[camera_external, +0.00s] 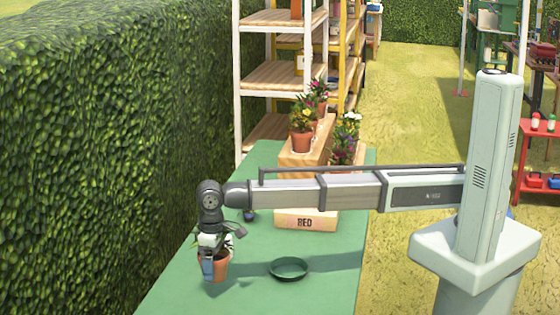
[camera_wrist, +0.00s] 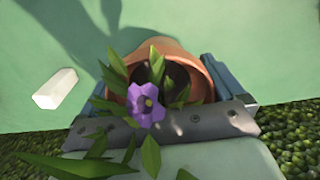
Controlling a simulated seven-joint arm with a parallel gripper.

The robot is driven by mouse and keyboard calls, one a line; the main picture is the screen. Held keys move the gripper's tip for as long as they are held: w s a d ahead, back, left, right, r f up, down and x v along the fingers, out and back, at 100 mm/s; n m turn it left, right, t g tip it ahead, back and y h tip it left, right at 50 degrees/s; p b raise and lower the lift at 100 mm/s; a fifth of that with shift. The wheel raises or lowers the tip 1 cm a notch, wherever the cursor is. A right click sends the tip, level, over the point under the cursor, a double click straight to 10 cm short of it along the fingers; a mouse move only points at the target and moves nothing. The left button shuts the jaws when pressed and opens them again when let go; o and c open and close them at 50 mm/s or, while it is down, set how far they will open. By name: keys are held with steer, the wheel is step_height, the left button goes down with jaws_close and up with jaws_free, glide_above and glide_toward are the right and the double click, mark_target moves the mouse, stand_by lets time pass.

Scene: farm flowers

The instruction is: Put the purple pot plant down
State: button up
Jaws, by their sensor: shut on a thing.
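The purple pot plant is a terracotta pot (camera_external: 220,263) with green leaves and a purple flower (camera_wrist: 145,103). My gripper (camera_external: 212,268) is shut on the pot, with its blue fingers on either side of it; it also shows in the wrist view (camera_wrist: 165,85). The pot is near the left edge of the green table (camera_external: 185,290). It looks roughly upright in the external view. I cannot tell whether its base touches the table. A dark green round saucer (camera_external: 289,275) lies on the table to the right of the pot and looks empty.
A wooden box marked RED (camera_external: 306,222) stands behind the saucer. A yellow-flowered pot (camera_external: 302,140) and other plants stand further back. A small white block (camera_wrist: 55,88) lies on the table in the wrist view. A hedge (camera_external: 90,150) borders the left side.

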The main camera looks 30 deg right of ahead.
steer(key=shift+f, duration=2.45)
steer(key=shift+f, duration=0.15)
steer(key=o, duration=1)
step_height(320, 180, up, 12)
steer(key=shift+r, duration=0.15)
